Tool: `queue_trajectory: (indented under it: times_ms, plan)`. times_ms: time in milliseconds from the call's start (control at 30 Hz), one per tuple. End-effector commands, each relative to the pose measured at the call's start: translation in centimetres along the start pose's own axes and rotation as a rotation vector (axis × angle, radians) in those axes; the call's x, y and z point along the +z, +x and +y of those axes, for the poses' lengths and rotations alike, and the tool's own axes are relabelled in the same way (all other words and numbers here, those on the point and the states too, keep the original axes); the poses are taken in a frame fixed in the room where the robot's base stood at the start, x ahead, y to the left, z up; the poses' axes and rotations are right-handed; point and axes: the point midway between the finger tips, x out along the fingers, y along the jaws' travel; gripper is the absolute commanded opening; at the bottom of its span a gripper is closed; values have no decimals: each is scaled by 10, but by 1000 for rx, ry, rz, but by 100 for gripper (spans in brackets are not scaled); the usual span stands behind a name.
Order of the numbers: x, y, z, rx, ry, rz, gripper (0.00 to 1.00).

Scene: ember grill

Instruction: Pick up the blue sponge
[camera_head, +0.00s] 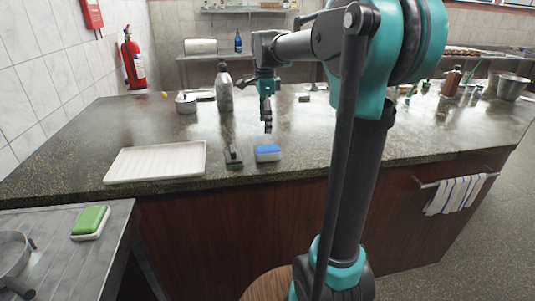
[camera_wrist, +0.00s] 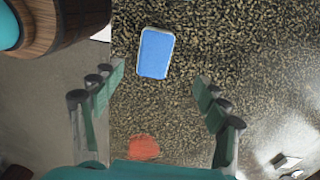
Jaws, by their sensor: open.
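The blue sponge (camera_head: 268,150) lies on the dark speckled counter (camera_head: 315,150) near its front edge, blue face up over a pale base. In the wrist view the sponge (camera_wrist: 156,53) is ahead of the fingertips, between their lines and slightly left of centre. My gripper (camera_head: 267,127) points down above the counter, a little behind the sponge in the head view. In the wrist view my gripper (camera_wrist: 160,82) has its fingers wide apart with nothing between them. It does not touch the sponge.
A dark-handled tool (camera_head: 233,158) lies just left of the sponge, beside a white tray (camera_head: 156,162). A bottle (camera_head: 224,90) and a small metal container (camera_head: 186,103) stand farther back. A green sponge (camera_head: 90,220) is on the metal side table. The counter right of the blue sponge is clear.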

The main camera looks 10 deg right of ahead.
Motion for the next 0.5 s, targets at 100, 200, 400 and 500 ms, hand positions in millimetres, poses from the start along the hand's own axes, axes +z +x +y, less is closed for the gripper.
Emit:
queue_trajectory:
  times_ms: [100,200,400,500]
  plan:
    - [0,24,0,0,0,0,74]
    - [0,40,0,0,-1,0,74]
    - [0,56,0,0,-1,0,74]
    - [-2,62,2,0,-1,0,74]
